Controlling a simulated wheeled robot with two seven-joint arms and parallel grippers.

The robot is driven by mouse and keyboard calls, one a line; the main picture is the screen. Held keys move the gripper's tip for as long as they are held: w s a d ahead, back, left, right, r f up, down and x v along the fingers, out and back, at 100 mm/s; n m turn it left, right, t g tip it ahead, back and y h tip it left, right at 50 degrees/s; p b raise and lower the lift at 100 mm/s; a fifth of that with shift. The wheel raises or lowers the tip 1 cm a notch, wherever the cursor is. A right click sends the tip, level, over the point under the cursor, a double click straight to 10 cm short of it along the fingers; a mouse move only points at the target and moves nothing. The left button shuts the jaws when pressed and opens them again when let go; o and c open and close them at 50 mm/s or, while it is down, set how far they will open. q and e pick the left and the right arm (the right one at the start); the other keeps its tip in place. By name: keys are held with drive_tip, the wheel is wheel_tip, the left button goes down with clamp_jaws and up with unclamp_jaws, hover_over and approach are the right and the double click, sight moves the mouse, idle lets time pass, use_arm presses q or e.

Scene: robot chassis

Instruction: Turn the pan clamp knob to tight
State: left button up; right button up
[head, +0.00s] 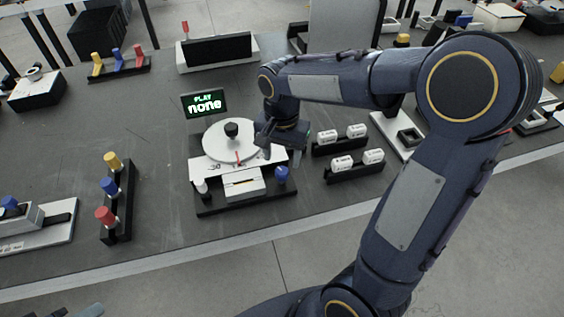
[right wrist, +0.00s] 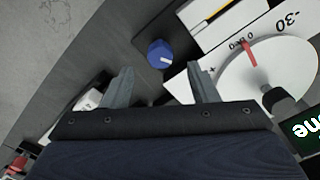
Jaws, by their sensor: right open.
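The panning device has a white round dial (head: 229,139) with a red pointer, a black knob on top and a black base. A blue knob (head: 281,175) stands at its front right corner; no label naming it is readable. In the right wrist view the blue knob (right wrist: 160,54) shows a white line mark. My right gripper (head: 281,152) is open and empty, behind and above the blue knob, apart from it. In the right wrist view the knob lies beyond the gap between the fingertips (right wrist: 160,82). My left gripper is out of view.
A display reading "PLAY none" (head: 205,103) stands behind the dial. A white knob (head: 201,187) is at the device's front left. Racks of white cylinders (head: 354,166) lie close on the right. A rack of coloured pegs (head: 118,200) stands left, with bare table between.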

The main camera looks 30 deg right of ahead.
sight(282, 171)
drive_tip(key=shift+r, duration=1.55)
drive_tip(key=shift+s+r, duration=0.1)
drive_tip(key=shift+s, duration=0.05)
drive_tip(key=s+a+r+n+t+y+p, duration=0.2)
drive_tip(key=s+n, duration=0.2)
drive_tip(key=s, duration=0.4)
drive_tip(key=s+a+r+n+t+y+p, duration=0.1)
drive_tip(key=s+a+r+n+t+p, duration=0.1)
drive_tip(key=s, duration=0.6)
drive_tip(key=shift+s+r+n+t+y, duration=0.4)
drive_tip(key=shift+n+t, duration=0.4)
drive_tip(key=shift+n, duration=0.3)
